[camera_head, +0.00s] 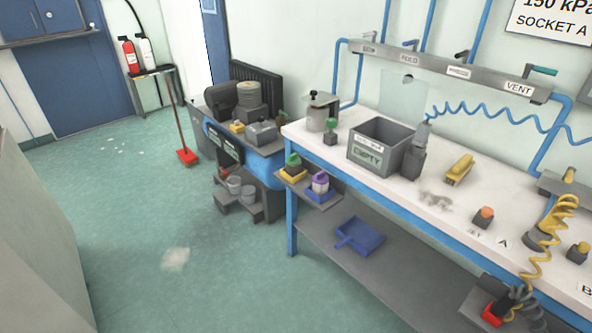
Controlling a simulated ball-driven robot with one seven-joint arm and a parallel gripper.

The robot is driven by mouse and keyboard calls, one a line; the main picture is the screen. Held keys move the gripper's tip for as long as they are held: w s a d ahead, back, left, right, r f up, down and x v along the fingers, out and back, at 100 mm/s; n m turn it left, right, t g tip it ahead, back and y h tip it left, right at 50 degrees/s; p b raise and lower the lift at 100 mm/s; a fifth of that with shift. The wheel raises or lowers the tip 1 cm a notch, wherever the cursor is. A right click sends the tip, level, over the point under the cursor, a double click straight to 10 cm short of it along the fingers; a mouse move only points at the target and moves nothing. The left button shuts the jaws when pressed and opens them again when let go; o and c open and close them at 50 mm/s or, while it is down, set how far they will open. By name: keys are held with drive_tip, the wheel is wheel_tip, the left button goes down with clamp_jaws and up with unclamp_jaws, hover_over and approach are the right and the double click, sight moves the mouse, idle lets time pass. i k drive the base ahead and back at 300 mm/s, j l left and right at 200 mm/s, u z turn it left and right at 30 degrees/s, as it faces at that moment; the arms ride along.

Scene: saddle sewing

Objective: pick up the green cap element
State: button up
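A small dark piece with a green cap on top (330,125) stands upright at the left end of the white workbench (460,225), in front of a grey canister. A dark container with a green top (293,160) stands in a yellow holder on the small side shelf below. A further small green spot (281,117) shows on the lower bench behind; it is too small to make out. I cannot tell for certain which of these is the green cap element. My gripper is not in view.
A grey bin (383,147) stands right of the green-capped piece, and a lidded canister (318,113) behind it. An orange-topped block (484,217) and yellow tool (458,169) lie further right. A red broom (187,156) leans at the left. The floor (190,225) before the bench is largely clear.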

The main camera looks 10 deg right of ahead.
sight(294, 164)
drive_tip(key=i+j, duration=0.35)
drive_tip(key=i, duration=0.2)
drive_tip(key=i+j+z, duration=0.1)
drive_tip(key=i+j, duration=0.25)
drive_tip(key=i, duration=0.15)
